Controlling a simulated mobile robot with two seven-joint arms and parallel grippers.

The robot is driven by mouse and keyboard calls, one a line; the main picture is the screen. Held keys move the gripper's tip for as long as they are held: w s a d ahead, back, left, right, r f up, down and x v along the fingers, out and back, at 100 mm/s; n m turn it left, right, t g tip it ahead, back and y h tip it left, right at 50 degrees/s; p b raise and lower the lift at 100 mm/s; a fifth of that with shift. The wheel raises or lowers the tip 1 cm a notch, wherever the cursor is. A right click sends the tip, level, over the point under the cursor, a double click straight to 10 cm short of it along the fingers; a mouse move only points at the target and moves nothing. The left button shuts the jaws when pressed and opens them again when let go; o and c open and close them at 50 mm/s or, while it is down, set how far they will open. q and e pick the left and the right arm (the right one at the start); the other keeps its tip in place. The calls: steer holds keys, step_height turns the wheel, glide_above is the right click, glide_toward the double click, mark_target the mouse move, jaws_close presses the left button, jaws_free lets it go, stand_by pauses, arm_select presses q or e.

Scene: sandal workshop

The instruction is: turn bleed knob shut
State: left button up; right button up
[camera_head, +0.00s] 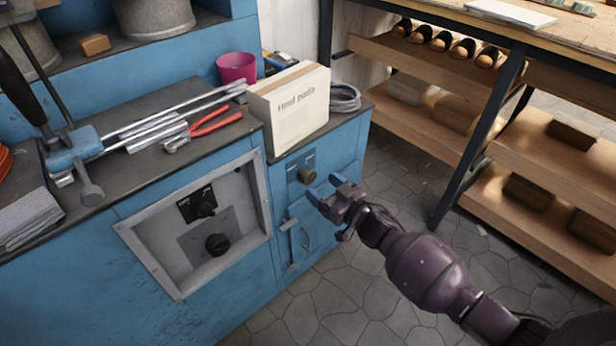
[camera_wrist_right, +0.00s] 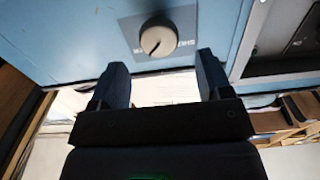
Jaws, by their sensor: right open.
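The bleed knob (camera_head: 307,175) is a small round brass-coloured knob on a grey plate on the blue cabinet front. In the right wrist view the pale knob (camera_wrist_right: 157,37) has a dark pointer mark, and lettering on its plate is partly readable, upside down, as "SHUT". My right gripper (camera_head: 325,188) is open and empty, just in front of and below the knob in the head view. In the right wrist view its two fingers (camera_wrist_right: 162,66) stand apart, with the knob beyond their tips and not between them. My left gripper is not in view.
A grey recessed panel (camera_head: 153,258) with two black knobs is left of the bleed knob. A blue latch or handle (camera_head: 302,240) is below it. A cardboard box (camera_head: 290,108) stands on the counter above. Wooden shelves (camera_head: 440,150) stand right; the stone floor (camera_head: 350,300) between is clear.

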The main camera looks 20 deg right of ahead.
mark_target(311, 178)
steer(key=x, duration=0.2)
steer(key=b+x, duration=0.1)
steer(key=shift+w+a+f, duration=0.15)
steer(key=shift+w+f, duration=0.1)
steer(key=shift+w, duration=0.1)
steer(key=shift+w+a+r, duration=0.1)
steer(key=shift+w+a, duration=0.1)
steer(key=shift+w, duration=0.45)
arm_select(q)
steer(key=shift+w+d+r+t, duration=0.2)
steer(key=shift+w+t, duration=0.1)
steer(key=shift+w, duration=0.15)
arm_select(e)
steer(key=shift+w+a+r, duration=0.1)
steer(key=shift+w+a, duration=0.05)
steer(key=shift+w, duration=0.15)
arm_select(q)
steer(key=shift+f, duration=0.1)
arm_select(e)
steer(key=c, duration=0.9)
